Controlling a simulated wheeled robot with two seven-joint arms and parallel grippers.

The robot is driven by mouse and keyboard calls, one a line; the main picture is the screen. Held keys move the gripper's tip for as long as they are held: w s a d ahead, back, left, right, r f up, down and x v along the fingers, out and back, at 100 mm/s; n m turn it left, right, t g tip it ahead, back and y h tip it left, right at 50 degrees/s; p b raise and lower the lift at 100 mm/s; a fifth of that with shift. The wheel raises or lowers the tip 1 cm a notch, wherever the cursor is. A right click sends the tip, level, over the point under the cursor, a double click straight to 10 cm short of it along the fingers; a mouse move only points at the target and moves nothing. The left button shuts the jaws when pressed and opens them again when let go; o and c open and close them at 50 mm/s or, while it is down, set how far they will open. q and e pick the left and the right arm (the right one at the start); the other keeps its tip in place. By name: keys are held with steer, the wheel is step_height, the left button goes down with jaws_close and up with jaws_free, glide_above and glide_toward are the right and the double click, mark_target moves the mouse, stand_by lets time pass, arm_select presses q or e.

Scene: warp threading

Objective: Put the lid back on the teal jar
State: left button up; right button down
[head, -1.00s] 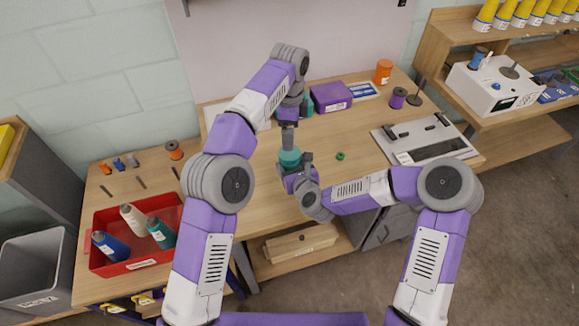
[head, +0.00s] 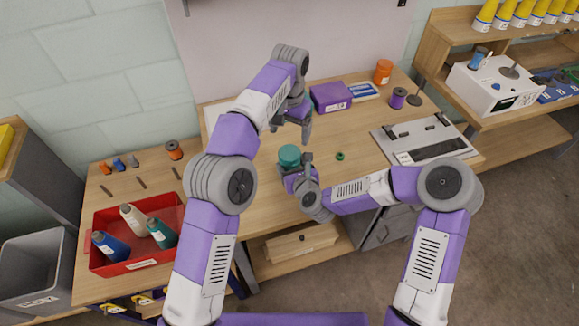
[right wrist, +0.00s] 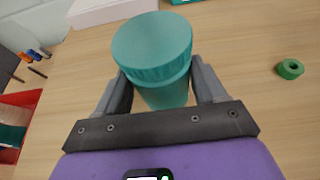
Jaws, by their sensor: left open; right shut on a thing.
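The teal jar (right wrist: 165,96) stands upright between the fingers of my right gripper (right wrist: 160,90), which is shut on its body. The teal lid (right wrist: 150,48), with a ribbed edge, sits on top of the jar in the right wrist view; I cannot tell how tightly. In the head view the lid (head: 289,155) shows from above beside my right gripper (head: 300,166). My left gripper (head: 291,130) is open and empty, above and behind the jar, its fingers apart and clear of the lid.
A green ring (head: 340,156) lies right of the jar. A purple box (head: 330,97), purple spool (head: 398,98) and orange spool (head: 383,72) stand at the back. A grey plate device (head: 425,140) is at right, a red bin (head: 110,215) of bottles at left.

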arm_select(q)
steer(key=n, duration=0.5)
steer(key=shift+n, duration=0.4)
steer(key=n, duration=0.3)
steer(key=shift+n, duration=0.3)
steer(key=n, duration=0.3)
steer(key=shift+n, duration=0.4)
steer(key=n, duration=0.3)
steer(key=shift+n, duration=0.4)
steer(key=n, duration=0.3)
steer(key=shift+n, duration=0.3)
steer(key=n, duration=0.3)
steer(key=shift+n, duration=0.4)
steer(key=n, duration=0.3)
steer(key=shift+r, duration=0.1)
steer(key=n, duration=0.4)
